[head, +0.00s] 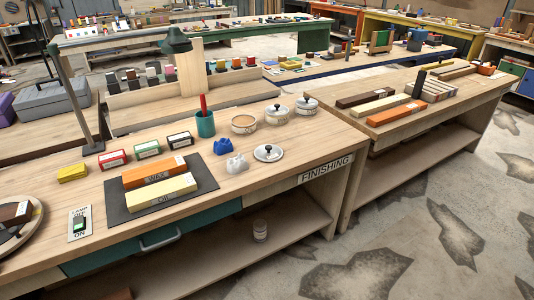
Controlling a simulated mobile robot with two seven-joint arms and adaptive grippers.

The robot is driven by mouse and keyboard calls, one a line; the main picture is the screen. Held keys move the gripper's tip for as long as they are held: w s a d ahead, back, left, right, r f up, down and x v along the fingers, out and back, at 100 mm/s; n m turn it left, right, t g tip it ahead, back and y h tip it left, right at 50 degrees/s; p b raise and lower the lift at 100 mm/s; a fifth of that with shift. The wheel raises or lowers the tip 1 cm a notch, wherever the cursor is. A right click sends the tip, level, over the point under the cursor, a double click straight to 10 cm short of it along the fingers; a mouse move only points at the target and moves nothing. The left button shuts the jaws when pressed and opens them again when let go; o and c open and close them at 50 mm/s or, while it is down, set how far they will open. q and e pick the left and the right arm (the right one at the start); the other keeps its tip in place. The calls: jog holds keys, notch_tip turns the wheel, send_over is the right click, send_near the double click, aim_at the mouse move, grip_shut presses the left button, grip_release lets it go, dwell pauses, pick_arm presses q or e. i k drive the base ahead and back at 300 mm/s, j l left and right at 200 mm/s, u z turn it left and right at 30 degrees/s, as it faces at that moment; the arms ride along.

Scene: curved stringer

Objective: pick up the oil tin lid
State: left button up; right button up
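A round, pale metallic lid (268,154) with a dark knob lies flat on the finishing bench, near its front edge. Behind it stands an open round tin (243,125) with a light-coloured inside. Two more tins, a nearer one (277,115) and a farther one (307,106), stand to its right with dark-knobbed lids on. The tin labels are too small to read, so I cannot tell which is the oil tin. Neither of my grippers is in view.
Left of the lid are white (237,164) and blue (223,145) crumpled cloths. A dark mat (118,210) holds orange WAX and yellow OIL blocks. A teal cup (205,124) stands behind. Bench top right of the lid is clear. A second bench (440,115) stands at right.

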aim_at(266, 152)
jog(key=i+l+u, duration=0.25)
jog(key=i+l, duration=0.2)
jog(key=i+l+u, duration=0.3)
jog(key=l, duration=0.2)
jog(key=i, duration=0.05)
